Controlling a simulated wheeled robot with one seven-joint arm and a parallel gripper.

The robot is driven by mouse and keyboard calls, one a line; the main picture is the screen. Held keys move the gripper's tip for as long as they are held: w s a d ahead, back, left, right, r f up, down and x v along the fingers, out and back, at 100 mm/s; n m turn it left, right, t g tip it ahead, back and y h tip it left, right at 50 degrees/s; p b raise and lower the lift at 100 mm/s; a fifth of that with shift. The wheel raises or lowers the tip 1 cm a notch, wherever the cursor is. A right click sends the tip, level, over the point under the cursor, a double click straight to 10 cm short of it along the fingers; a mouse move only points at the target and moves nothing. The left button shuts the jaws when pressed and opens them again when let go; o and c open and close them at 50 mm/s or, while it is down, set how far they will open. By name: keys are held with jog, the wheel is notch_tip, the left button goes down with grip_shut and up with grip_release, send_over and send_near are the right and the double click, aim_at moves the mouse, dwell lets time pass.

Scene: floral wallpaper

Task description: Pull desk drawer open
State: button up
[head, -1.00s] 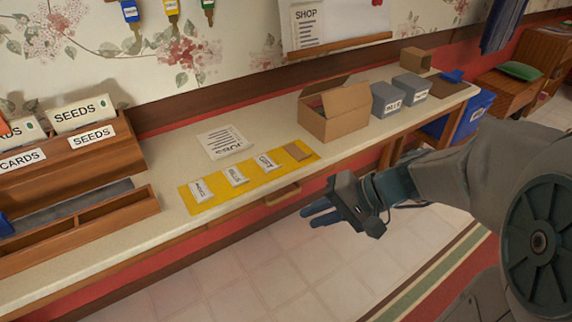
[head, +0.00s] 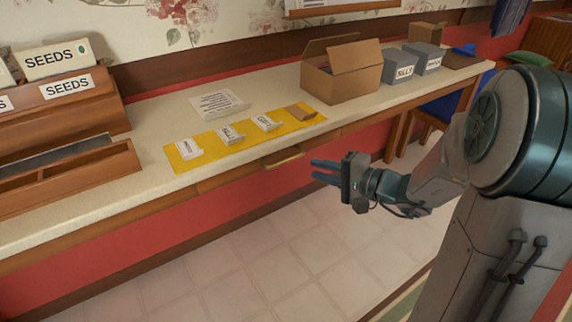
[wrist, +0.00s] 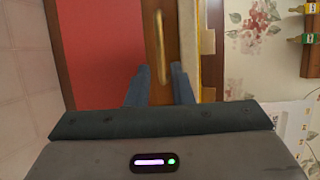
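The desk (head: 215,121) runs along the wall. Its wooden drawer front lies under the top edge and looks closed.
On the desktop are a yellow mat (head: 203,140) with several labelled packets, a paper sheet (head: 219,103), an open cardboard box (head: 341,78), grey boxes (head: 399,66) and a wooden seed rack (head: 68,112). The tiled floor (head: 255,255) in front is clear.

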aim_at(285, 161)
jog(key=b+x, duration=0.1)
jog(key=x, duration=0.9)
jog(key=shift+w+a+f, duration=0.1)
jog(key=shift+a, duration=0.15)
grip_shut()
